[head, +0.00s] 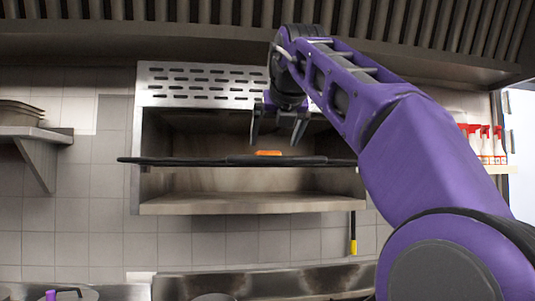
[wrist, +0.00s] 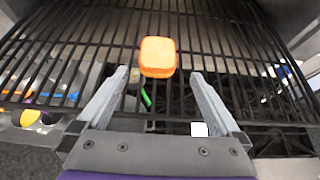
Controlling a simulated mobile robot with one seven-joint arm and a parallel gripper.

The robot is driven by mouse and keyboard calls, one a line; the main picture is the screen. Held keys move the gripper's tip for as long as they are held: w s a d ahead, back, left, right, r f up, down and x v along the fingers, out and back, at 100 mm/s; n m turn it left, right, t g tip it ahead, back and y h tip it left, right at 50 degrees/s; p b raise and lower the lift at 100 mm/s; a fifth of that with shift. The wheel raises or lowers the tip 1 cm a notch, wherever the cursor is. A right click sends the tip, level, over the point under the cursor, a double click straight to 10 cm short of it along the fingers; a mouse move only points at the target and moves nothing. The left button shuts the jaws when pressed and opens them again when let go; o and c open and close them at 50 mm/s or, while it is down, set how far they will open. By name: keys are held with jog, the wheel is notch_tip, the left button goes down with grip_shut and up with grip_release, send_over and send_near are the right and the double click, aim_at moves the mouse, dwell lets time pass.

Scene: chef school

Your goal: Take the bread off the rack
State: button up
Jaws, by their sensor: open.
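The bread (wrist: 158,57) is a small orange-brown block lying on the black wire rack (wrist: 95,35). In the head view the bread (head: 268,153) shows as a thin orange strip on top of the rack (head: 190,161), seen edge-on. My gripper (head: 277,143) is open, with its fingers pointing down, just above the bread in the head view. In the wrist view my gripper (wrist: 159,76) has its two grey fingers spread wide, and the bread lies beyond and between their tips. Nothing is between the fingers. I cannot tell the exact height of the fingertips over the rack.
The rack juts out of a metal wall oven (head: 250,205) with a slotted top panel. A vent hood (head: 180,42) is above. Red-topped bottles (head: 486,145) stand on a shelf at the right. A metal shelf (head: 35,132) is at the left.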

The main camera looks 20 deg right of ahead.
jog(key=shift+w+f, duration=0.25)
jog(key=shift+w, duration=0.3)
jog(key=shift+w+d+p, duration=0.1)
jog(key=shift+w+p, duration=0.25)
jog(key=shift+p, duration=0.15)
jog(key=p+x, duration=0.1)
jog(key=x, duration=0.3)
jog(key=shift+w+p, duration=0.3)
jog(key=shift+p, duration=0.1)
jog(key=c, duration=1.2)
